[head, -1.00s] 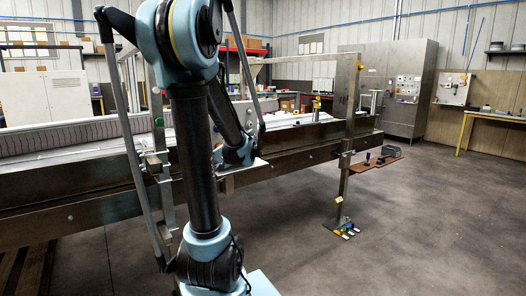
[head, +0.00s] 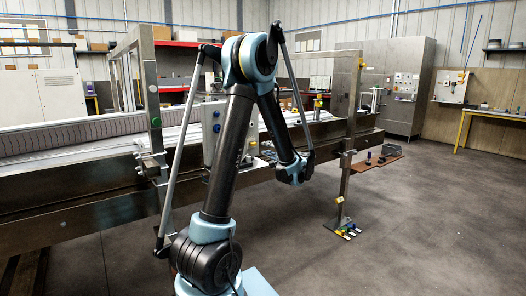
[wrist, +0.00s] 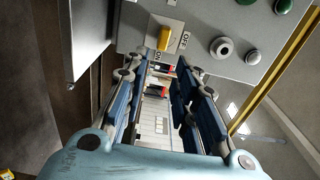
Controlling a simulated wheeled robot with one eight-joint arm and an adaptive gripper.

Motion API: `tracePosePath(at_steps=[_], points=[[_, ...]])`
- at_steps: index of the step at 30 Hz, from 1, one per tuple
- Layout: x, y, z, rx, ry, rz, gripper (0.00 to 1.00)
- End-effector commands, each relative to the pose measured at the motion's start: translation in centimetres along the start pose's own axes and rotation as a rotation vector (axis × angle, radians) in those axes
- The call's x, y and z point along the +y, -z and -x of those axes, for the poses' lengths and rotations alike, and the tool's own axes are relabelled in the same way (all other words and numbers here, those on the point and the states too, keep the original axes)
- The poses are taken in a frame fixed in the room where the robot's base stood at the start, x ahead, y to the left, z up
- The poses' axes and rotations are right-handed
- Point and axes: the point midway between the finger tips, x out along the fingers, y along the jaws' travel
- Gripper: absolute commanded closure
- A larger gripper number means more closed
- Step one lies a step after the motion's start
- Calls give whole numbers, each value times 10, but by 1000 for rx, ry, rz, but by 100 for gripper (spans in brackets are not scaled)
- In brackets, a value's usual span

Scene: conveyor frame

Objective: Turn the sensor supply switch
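A switch with a yellow handle (wrist: 164,38) sits on a grey control panel (wrist: 205,22) at the top of the wrist view. The lettering "OFF" shows beside it; no name for the switch is readable. My gripper (wrist: 164,68) is open and empty. Its two blue fingers point toward the switch, which lies just beyond and between the tips; they appear apart from it. In the head view a grey control box (head: 210,122) stands at the conveyor, partly hidden by my arm. My gripper cannot be made out there.
A silver round knob (wrist: 222,48) and a green button (wrist: 283,6) sit right of the switch on the panel. The conveyor frame (head: 90,190) runs across the head view, with a metal post (head: 154,110) left of the box. The floor at the right is open.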

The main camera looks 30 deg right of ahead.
Motion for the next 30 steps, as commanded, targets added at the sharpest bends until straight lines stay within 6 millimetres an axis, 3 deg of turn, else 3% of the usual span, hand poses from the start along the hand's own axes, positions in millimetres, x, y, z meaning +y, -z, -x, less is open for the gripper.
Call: tracePosePath(at_steps=[4, 12, 24, 27, 30], points=[[0, -16, -26, -25, -1, 0, 73], [0, -23, -62, -33, -2, 1, 73], [0, -25, -88, -34, -2, 1, 73], [0, -25, -87, -33, -2, 1, 96], [0, -24, -87, -33, -2, 1, 100]])
